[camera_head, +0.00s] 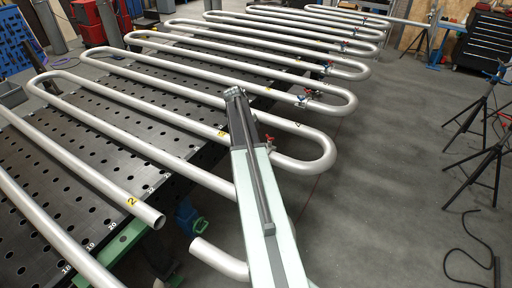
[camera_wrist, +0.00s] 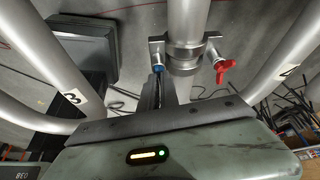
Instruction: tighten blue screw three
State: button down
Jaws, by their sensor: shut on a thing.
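In the wrist view, a small blue screw (camera_wrist: 157,69) sits on the left side of a metal clamp (camera_wrist: 184,57) around a grey pipe (camera_wrist: 187,22). My gripper (camera_wrist: 158,82) is at the blue screw, its dark jaws shut on it. A red handle (camera_wrist: 223,70) sticks out on the clamp's right side, apart from the jaws. A label "3" (camera_wrist: 73,96) is on the pipe to the left. In the head view, my arm covers the blue screw, and a red handle (camera_head: 269,142) shows just right of the arm by a pipe bend.
Long serpentine pipes (camera_head: 110,127) run over a dark perforated table (camera_head: 60,160). More clamps with blue and red parts (camera_head: 305,97) sit at bends farther back. Black tripods (camera_head: 492,150) and a cable (camera_head: 468,255) stand and lie at right. The floor between is clear.

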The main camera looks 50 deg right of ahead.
jog(key=shift+d+r, duration=0.1)
dwell(0.4)
jog(key=c, duration=1.6)
grip_release()
jog(key=shift+s, duration=0.1)
jog(key=shift+r, duration=0.1)
jog(key=p+v, duration=0.7)
jog(key=shift+w+r, duration=0.2)
